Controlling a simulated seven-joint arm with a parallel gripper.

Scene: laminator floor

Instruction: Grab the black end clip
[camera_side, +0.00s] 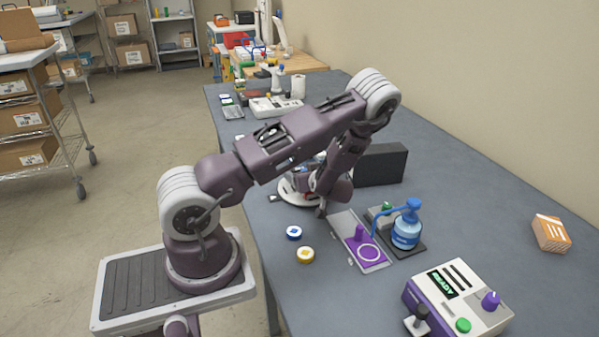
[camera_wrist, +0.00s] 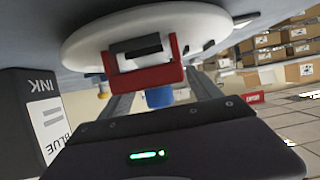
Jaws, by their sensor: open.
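In the wrist view a small black piece (camera_wrist: 143,47), which looks like the black end clip, sits at a red bracket (camera_wrist: 146,78) on a white round plate (camera_wrist: 85,38). The two grey fingers of my gripper (camera_wrist: 160,72) are apart, one on each side of the red bracket, with nothing held between them. Whether they touch it I cannot tell. In the side view my arm hides the gripper and most of the white plate (camera_side: 287,189). A small dark piece (camera_side: 275,198) lies by the plate's left edge; what it is I cannot tell.
A box labelled blue ink (camera_wrist: 30,115) stands close on the left in the wrist view. In the side view a black box (camera_side: 381,165) stands behind my wrist. A purple fixture (camera_side: 362,243), a blue bottle (camera_side: 406,232) and a control box (camera_side: 455,295) lie nearer. The table's right side is mostly clear.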

